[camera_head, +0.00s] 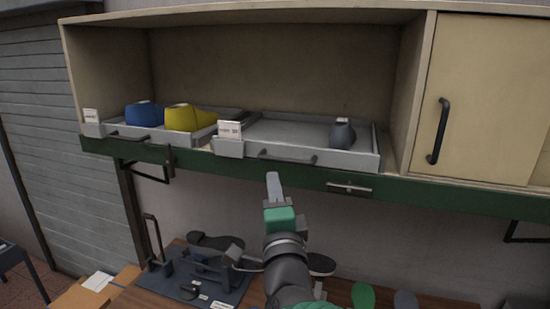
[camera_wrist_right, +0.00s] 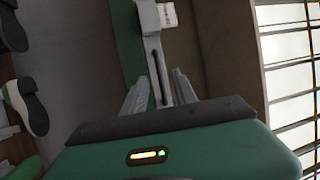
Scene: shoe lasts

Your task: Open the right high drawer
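The right high drawer is a shallow grey tray (camera_head: 330,158) on the upper shelf, with a dark bar handle (camera_head: 287,158) on its front and a white label card (camera_head: 229,129) at its left corner. A dark grey shoe last (camera_head: 342,133) stands in it. My right gripper (camera_head: 273,180) points up just below the drawer front, near the handle. In the right wrist view the drawer front (camera_wrist_right: 150,18) and its handle (camera_wrist_right: 156,72) lie between two spread fingers (camera_wrist_right: 157,90). Contact with the handle cannot be told.
A left tray (camera_head: 150,131) holds a blue last (camera_head: 144,114) and a yellow last (camera_head: 188,118). A sliding cabinet door (camera_head: 490,100) is at right. Below, a workbench (camera_head: 245,293) carries a dark fixture (camera_head: 200,275) and several shoe soles. A green shelf edge (camera_head: 440,193) runs under the drawers.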

